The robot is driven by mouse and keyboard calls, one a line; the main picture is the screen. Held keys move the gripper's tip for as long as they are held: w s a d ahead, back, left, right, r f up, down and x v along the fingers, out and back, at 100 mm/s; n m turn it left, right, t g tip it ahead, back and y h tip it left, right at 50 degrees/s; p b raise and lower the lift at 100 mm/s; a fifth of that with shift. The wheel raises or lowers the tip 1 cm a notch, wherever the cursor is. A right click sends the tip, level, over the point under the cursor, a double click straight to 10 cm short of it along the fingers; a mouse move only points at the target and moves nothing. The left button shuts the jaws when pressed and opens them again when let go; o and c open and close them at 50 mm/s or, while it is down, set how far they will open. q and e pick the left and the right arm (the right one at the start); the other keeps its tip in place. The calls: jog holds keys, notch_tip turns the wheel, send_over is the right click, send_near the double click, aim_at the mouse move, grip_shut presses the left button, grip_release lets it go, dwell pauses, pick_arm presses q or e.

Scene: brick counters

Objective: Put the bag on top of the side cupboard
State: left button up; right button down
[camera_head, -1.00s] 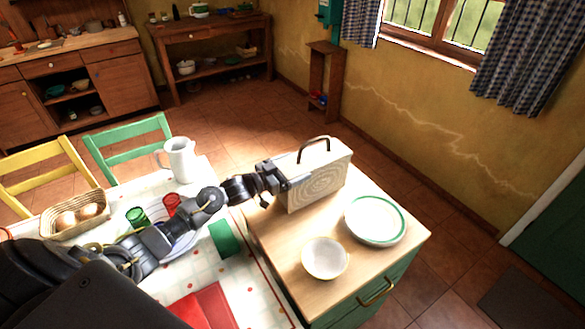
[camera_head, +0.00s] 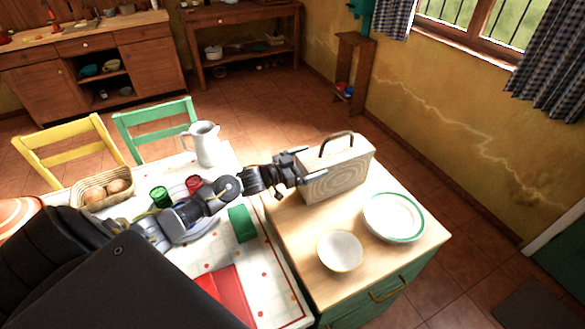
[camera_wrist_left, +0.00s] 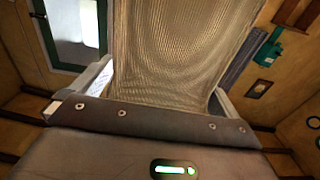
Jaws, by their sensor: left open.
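The bag (camera_head: 338,176) is a pale, boxy bag with a ring pattern and a dark arched handle. It stands upright at the back left of the wooden top of the green side cupboard (camera_head: 292,234). My left gripper (camera_head: 300,167) is at the bag's left end, level with its upper part. In the left wrist view, the bag's woven-looking surface (camera_wrist_left: 180,50) fills the space between the two spread fingers of the left gripper (camera_wrist_left: 165,88). The fingers are open at its sides. The bag's underside is hidden. My right gripper is out of view.
A white bowl (camera_head: 340,251) and green-rimmed plates (camera_head: 394,217) stand in front of the bag on the cupboard. Left is a dining table with a white jug (camera_head: 204,144), a bread basket (camera_head: 104,190) and cups. The floor right of the cupboard is free.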

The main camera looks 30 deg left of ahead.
pick_arm(q)
jog(key=b+v, duration=0.1)
jog(key=v, duration=0.9)
jog(key=shift+s+b, duration=0.15)
jog(key=shift+b, duration=0.25)
jog(key=shift+a, duration=0.1)
